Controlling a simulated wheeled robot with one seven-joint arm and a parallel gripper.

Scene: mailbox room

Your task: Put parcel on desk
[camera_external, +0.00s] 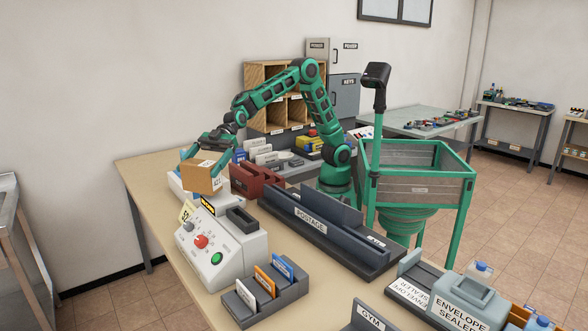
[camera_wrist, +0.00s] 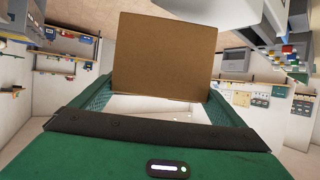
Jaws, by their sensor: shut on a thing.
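The parcel is a brown cardboard box (camera_external: 203,177) with a white label, held at the left end of my arm. My gripper (camera_external: 197,160) is shut on the parcel from above and behind. In the wrist view the parcel (camera_wrist: 166,55) fills the top middle between the two green fingers of my gripper (camera_wrist: 160,95). The desk is a long beige table (camera_external: 150,190). The parcel appears above its far left part, near a white machine. I cannot tell whether the parcel touches anything beneath it.
A white machine (camera_external: 215,250) with red and green buttons stands in front of the parcel. A red rack (camera_external: 255,183), a dark postage tray (camera_external: 320,222) and a grey card holder (camera_external: 265,290) take up desk space. The desk's left edge strip is bare. Wooden pigeonholes (camera_external: 270,75) stand behind.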

